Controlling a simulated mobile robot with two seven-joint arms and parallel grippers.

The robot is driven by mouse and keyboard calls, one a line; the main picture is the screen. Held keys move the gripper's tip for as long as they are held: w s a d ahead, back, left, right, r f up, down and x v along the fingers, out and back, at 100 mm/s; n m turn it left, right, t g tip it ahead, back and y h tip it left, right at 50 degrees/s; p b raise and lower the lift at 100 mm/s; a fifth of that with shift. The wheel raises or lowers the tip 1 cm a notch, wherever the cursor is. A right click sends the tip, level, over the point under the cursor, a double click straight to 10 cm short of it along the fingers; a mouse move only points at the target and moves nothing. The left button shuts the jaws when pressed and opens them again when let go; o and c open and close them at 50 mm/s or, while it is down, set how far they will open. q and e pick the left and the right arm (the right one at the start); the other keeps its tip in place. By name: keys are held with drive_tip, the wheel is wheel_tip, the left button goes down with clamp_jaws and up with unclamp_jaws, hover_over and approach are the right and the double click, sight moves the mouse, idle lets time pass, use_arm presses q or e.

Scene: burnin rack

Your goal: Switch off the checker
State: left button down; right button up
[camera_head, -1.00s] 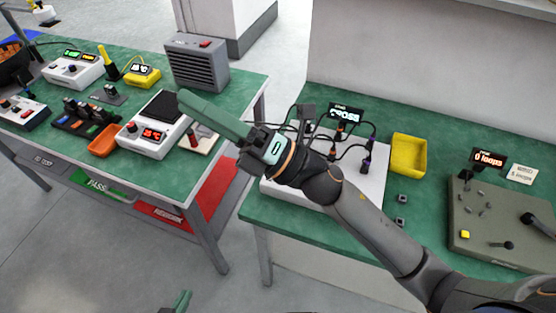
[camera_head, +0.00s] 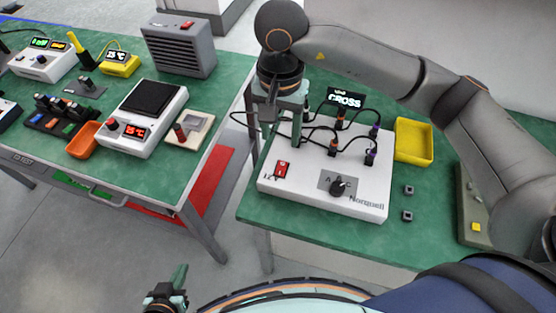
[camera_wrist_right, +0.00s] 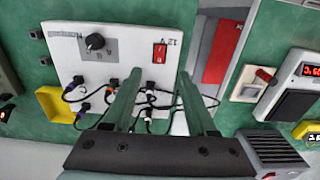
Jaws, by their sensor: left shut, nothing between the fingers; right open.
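The checker (camera_head: 375,205) is a white box on the near green table, with a red rocker switch (camera_head: 282,170) marked 12 V, a black selector knob (camera_head: 338,187) and several dark cables on top. Its display (camera_head: 345,100) reads CROSS. In the right wrist view the red switch (camera_wrist_right: 160,53) lies just beyond the fingertips. My right gripper (camera_head: 298,142) is open and empty, pointing down over the checker's left part, behind the switch; its fingers also show in the right wrist view (camera_wrist_right: 158,80). My left gripper (camera_head: 180,277) is shut and empty at the bottom left, partly cut off.
A yellow tray (camera_head: 428,142) stands right of the checker, near two small dark blocks (camera_head: 408,190). A grey-green panel (camera_head: 468,205) is partly hidden by my right arm. The left table holds a white scale-like device (camera_head: 150,125), a grey heater-like box (camera_head: 180,55) and an orange tray (camera_head: 82,140).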

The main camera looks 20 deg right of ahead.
sight(280, 173)
wheel_tip(280, 173, down, 12)
drive_tip(key=shift+f+p, duration=0.1)
drive_tip(key=shift+p, duration=0.6)
clamp_jaws()
